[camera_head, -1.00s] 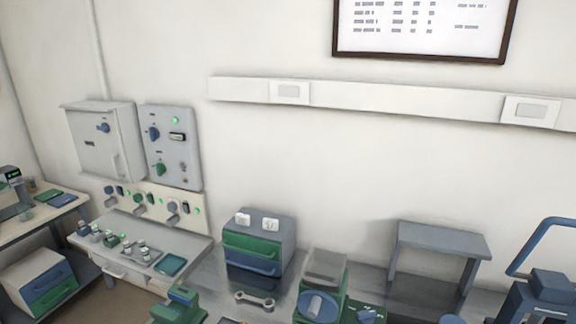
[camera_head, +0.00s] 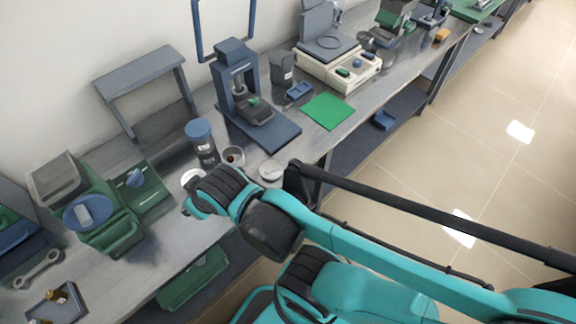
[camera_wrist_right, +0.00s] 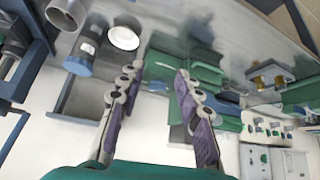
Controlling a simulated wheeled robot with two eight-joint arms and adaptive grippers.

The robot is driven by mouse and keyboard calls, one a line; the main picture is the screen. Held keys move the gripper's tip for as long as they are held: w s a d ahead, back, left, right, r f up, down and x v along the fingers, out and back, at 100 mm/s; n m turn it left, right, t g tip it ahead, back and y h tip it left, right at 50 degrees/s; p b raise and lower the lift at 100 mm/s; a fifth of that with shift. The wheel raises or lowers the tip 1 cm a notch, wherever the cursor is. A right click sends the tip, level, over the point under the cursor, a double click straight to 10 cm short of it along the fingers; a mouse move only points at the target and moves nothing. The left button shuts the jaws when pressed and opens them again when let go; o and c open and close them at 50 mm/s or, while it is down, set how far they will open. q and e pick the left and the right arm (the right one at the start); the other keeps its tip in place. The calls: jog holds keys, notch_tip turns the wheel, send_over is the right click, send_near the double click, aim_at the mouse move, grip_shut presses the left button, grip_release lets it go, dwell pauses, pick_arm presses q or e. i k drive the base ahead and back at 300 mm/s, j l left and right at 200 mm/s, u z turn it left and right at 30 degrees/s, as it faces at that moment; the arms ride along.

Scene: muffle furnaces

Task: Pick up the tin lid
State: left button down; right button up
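A pale, shallow round piece (camera_head: 270,170), lid-like in shape, lies on the bench to the right of an open tin (camera_head: 233,157). A second bright white disc (camera_head: 193,178) lies on the bench, partly hidden by my right arm. I cannot tell for sure which one is the tin lid. The white disc also shows in the right wrist view (camera_wrist_right: 124,38), beside and beyond the left finger. My right gripper (camera_wrist_right: 159,70) is open and empty, with its fingers apart. In the head view my right wrist hides its fingers. My left gripper is not in view.
A blue-lidded jar (camera_head: 203,140) stands close to the discs. A blue press (camera_head: 246,100), green mat (camera_head: 328,111) and scale (camera_head: 337,62) are behind. A green machine (camera_head: 100,222), wrench (camera_head: 38,268) and small tray (camera_head: 57,306) lie left.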

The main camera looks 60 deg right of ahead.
aim_at(270, 170)
jog(key=z, duration=1.75)
